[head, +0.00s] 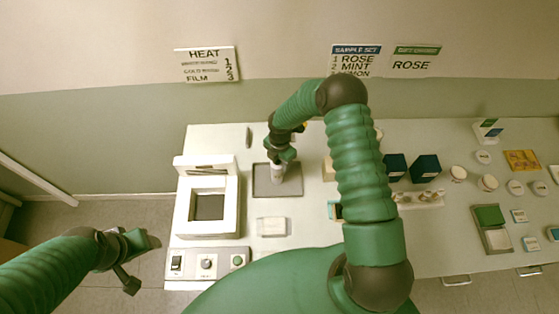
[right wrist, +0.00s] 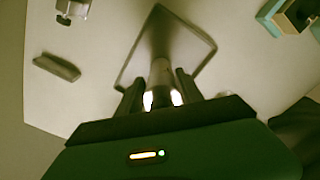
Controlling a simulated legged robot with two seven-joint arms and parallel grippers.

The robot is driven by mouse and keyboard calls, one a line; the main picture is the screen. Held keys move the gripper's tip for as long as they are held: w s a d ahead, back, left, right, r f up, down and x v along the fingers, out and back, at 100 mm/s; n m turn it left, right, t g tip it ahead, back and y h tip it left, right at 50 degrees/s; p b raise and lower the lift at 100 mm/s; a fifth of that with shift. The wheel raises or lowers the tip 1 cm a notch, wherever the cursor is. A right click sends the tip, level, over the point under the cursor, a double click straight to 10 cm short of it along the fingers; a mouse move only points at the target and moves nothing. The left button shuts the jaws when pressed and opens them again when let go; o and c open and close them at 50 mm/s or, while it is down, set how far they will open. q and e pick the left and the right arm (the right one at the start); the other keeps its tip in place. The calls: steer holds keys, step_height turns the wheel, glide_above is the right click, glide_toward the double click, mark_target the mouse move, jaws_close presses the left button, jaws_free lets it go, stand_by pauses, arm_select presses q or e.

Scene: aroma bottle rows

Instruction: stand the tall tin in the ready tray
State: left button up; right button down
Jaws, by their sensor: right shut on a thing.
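My right gripper (head: 281,158) is over the grey tray (head: 258,188) on the bench, shut on a slim, pale grey tin (head: 278,173). In the right wrist view, the tin (right wrist: 160,74) is between the two dark fingers (right wrist: 159,92), with the tray's rim (right wrist: 205,38) around and beyond it. The tin looks about upright within the tray's outline. I cannot tell whether its base touches the tray floor. The gripper hides the tin's upper part in the head view. My left gripper (head: 138,262) is off the bench at the lower left; its jaw opening is unclear.
A white square-framed unit (head: 232,212) stands left of the tray, with a control panel (head: 206,262) in front. A pale block (head: 271,226) lies near the tray. Dark blue boxes (head: 425,167) and a bottle rack (head: 428,200) are to the right, partly behind my right arm.

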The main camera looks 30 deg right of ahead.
steer(key=shift+f, duration=0.1)
steer(key=c, duration=0.8)
jaws_free()
steer(key=shift+o, duration=0.2)
steer(key=shift+r, duration=0.2)
